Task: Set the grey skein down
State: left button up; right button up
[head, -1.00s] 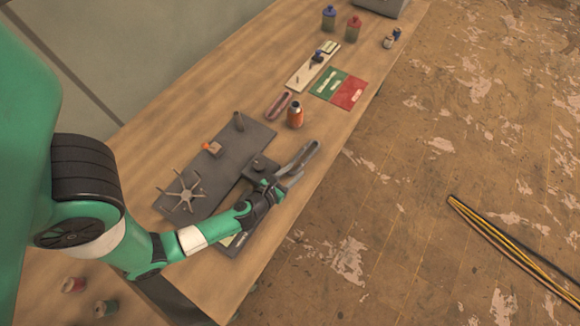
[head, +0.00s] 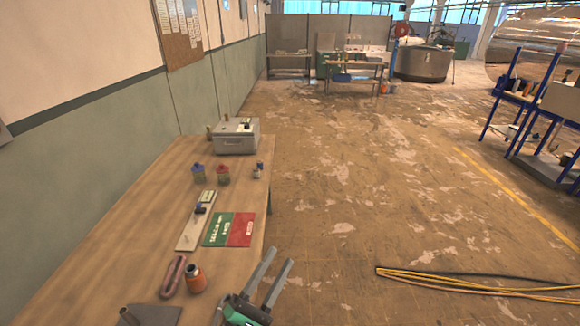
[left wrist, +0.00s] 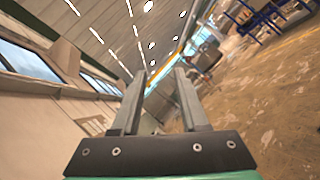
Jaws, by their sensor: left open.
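My left gripper (head: 280,257) is open at the bottom of the head view, over the bench's right edge. Its two grey fingers point up and away, apart and empty. The left wrist view also shows the open fingers (left wrist: 160,74) with nothing between them, facing the hall and ceiling. I see no grey skein in either view now; the near part of the bench is out of frame. A reddish skein (head: 167,287) lies on the bench (head: 120,245), left of an orange bottle (head: 195,280). My right gripper is not in view.
A dark plate (head: 150,316) lies at the bottom edge. Farther back are a green and red mat (head: 215,229), a pale board (head: 187,235), blue-topped (head: 198,175) and red-topped (head: 223,175) jars and a grey box (head: 235,138). Cables (head: 470,285) lie on the floor at right.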

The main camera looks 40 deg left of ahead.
pick_arm(q)
jog(key=d+r+m+t+h, duration=0.1)
jog(key=d+r+m+h, duration=0.3)
jog(key=r+m, duration=0.5)
jog(key=d+r+m+t+h, duration=0.1)
jog(key=d+r+m+h, duration=0.35)
jog(key=r+m, duration=0.4)
jog(key=d+r+m+t+h, duration=0.1)
jog(key=d+r+m+h, duration=0.35)
jog(key=r+m, duration=0.5)
jog(key=s+a+r+m+t+y, duration=0.1)
jog(key=s+a+r+y, duration=0.1)
jog(key=r, duration=0.3)
jog(key=s+a+r+m+t+y, duration=0.1)
jog(key=s+a+r+y, duration=0.1)
jog(key=r+y, duration=0.3)
jog(key=shift+s+r, duration=0.5)
jog(key=shift+s, duration=0.15)
jog(key=o, duration=0.8)
jog(key=shift+a, duration=0.1)
jog(key=shift+w, duration=0.1)
